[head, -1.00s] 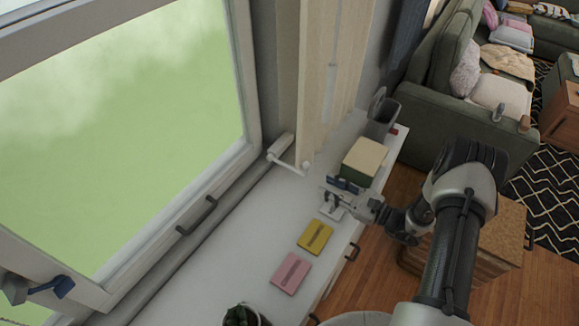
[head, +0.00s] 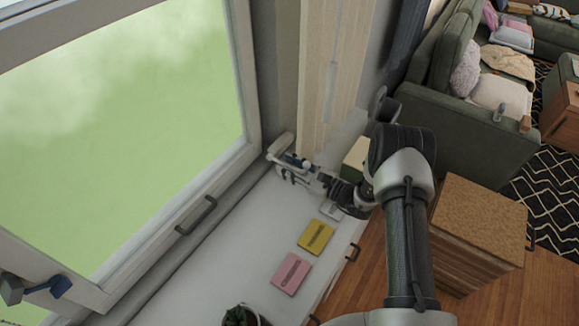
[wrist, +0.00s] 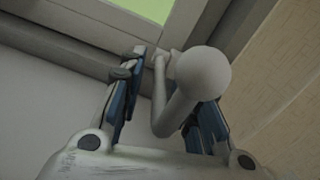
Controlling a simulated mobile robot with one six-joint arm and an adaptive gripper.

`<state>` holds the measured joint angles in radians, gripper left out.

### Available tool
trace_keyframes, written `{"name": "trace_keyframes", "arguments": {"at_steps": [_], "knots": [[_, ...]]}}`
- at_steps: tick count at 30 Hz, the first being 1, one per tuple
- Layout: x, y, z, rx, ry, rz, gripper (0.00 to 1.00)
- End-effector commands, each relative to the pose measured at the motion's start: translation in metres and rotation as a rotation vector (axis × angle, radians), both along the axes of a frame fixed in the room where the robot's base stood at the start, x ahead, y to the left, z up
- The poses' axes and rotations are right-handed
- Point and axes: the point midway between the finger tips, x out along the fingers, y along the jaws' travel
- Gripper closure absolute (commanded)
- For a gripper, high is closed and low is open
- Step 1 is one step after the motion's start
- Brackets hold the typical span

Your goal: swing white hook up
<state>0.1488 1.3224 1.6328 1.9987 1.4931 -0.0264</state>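The white hook is a pale lever with a round knob, fixed low on the window frame. In the head view its base (head: 280,146) shows, and my gripper (head: 292,170) covers much of the rest. In the wrist view the hook (wrist: 168,112) rises between my gripper's (wrist: 166,85) blue-padded fingers, its knob large in front of the right finger. The fingers are open, one on each side of the hook. A gap shows on the left; contact on the right cannot be told.
The white sill (head: 225,270) runs below the window frame (head: 195,205), which has a dark handle (head: 197,215). A yellow pad (head: 316,237), a pink pad (head: 291,274) and a plant (head: 240,315) lie nearer. A pale blind (head: 330,75) hangs just beyond my gripper.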

Motion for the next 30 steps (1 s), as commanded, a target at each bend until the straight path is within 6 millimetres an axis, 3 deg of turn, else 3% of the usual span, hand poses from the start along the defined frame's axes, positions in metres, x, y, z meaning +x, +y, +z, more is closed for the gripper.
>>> {"name": "trace_keyframes", "arguments": {"at_steps": [4,18,30], "knots": [[-0.0001,-0.0002,-0.0001,0.000,0.000,0.000,0.69],[-0.0003,-0.0005,-0.0001,0.000,0.000,0.000,1.00],[-0.0004,-0.0003,0.0002,-0.001,-0.001,0.001,1.00]]}}
